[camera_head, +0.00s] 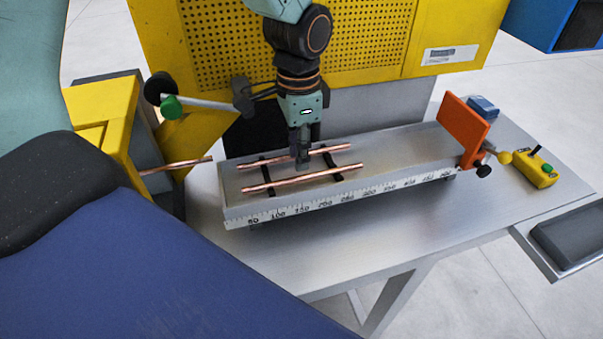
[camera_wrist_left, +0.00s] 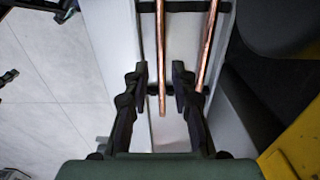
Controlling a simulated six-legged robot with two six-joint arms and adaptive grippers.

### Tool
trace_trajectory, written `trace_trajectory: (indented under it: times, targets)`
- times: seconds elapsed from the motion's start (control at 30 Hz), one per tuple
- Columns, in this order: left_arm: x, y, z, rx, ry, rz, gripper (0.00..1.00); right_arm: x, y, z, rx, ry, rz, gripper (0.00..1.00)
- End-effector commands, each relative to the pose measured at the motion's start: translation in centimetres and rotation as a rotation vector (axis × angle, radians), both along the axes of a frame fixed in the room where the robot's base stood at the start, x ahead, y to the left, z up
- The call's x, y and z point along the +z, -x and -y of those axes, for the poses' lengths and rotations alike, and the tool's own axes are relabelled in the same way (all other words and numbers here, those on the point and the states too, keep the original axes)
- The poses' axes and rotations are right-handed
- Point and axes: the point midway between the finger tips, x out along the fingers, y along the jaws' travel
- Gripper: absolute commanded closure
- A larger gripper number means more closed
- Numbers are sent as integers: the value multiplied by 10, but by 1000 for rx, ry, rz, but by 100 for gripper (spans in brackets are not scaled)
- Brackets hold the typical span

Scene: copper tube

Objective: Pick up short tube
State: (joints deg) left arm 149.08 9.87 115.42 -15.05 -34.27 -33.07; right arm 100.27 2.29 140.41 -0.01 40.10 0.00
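Two copper tubes lie side by side across black supports on the steel bench: a near tube (camera_head: 300,178) and a far tube (camera_head: 325,150). My left gripper (camera_head: 303,165) points down over them and hides part of the far tube. In the left wrist view the gripper (camera_wrist_left: 161,92) is open. One copper tube (camera_wrist_left: 162,60) shows between its fingers with gaps either side; another tube (camera_wrist_left: 206,45) runs right of it, partly behind the right finger. I cannot tell which is shorter. My right gripper is not in view.
A ruler edge (camera_head: 335,193) runs along the bench front. An orange plate (camera_head: 463,130) stands at its right end, beside a yellow control box (camera_head: 534,170). Another copper tube (camera_head: 177,165) juts out at left. A yellow perforated machine (camera_head: 375,45) stands behind.

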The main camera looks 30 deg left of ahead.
Motion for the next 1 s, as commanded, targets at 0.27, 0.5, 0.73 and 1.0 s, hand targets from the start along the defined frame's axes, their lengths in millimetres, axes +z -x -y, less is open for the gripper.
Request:
trace_trajectory:
  times: [0.27, 0.5, 0.73, 1.0]
  targets:
    - [-31, -6, 2, 0, -1, -3, 75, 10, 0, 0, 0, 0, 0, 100]
    - [-52, -9, 1, 0, -1, 1, 75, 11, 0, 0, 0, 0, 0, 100]
    - [-53, -10, 0, 0, -1, 1, 76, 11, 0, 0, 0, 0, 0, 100]
    - [-52, -10, 0, 0, -1, 1, 98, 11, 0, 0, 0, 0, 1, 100]
